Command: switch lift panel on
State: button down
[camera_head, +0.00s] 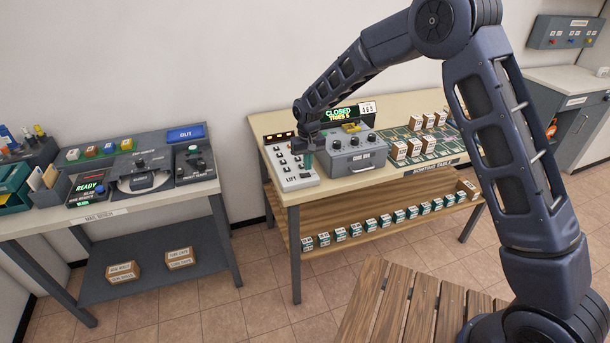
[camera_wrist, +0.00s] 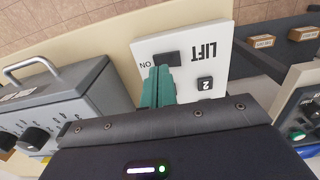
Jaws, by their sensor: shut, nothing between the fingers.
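The lift panel (camera_head: 297,182) is a pale slab with dark buttons, at the left end of the sorting table. In the wrist view the panel (camera_wrist: 218,64) appears upside down, with the word LIFT, a button marked 2 (camera_wrist: 205,84) and a dark switch (camera_wrist: 168,58) beside the word ON. My gripper (camera_head: 307,168) points down over the panel. In the wrist view its teal fingers (camera_wrist: 159,72) are together and empty, with their tips by the ON switch. They overlap its near edge in the picture; I cannot tell whether they touch it.
A grey box with knobs (camera_head: 352,155) stands close right of the panel. A lit CLOSED sign (camera_head: 339,114) is behind. Several small boxes (camera_head: 399,150) stand farther right on the sorting table (camera_head: 410,104). A separate desk (camera_head: 110,218) with devices is at left.

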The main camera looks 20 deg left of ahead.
aim_at(308, 174)
jog(key=shift+r, duration=2.5)
jog(key=w+d+r+m+t, duration=0.1)
jog(key=w+d+r, duration=0.1)
jog(key=d+r, duration=0.75)
jog(key=w+d+r+m+y, duration=0.1)
jog(key=w+d+r+m, duration=0.3)
jog(key=d, duration=1)
jog(key=w+d+r+n+t, duration=0.1)
jog(key=d+r, duration=0.7)
jog(key=d, duration=0.3)
jog(key=s+d+r+m+t, duration=0.15)
jog(key=s+d, duration=0.25)
jog(key=d, duration=0.6)
jog(key=s+d+r+m, duration=0.1)
jog(key=s+d+r, duration=0.25)
jog(key=d, duration=0.55)
jog(key=s+d+f+m+t+h, duration=0.1)
jog(key=s+d+f+m, duration=0.1)
jog(key=s+d, duration=0.9)
jog(key=shift+s+f, duration=0.45)
jog(key=shift+s, duration=0.8)
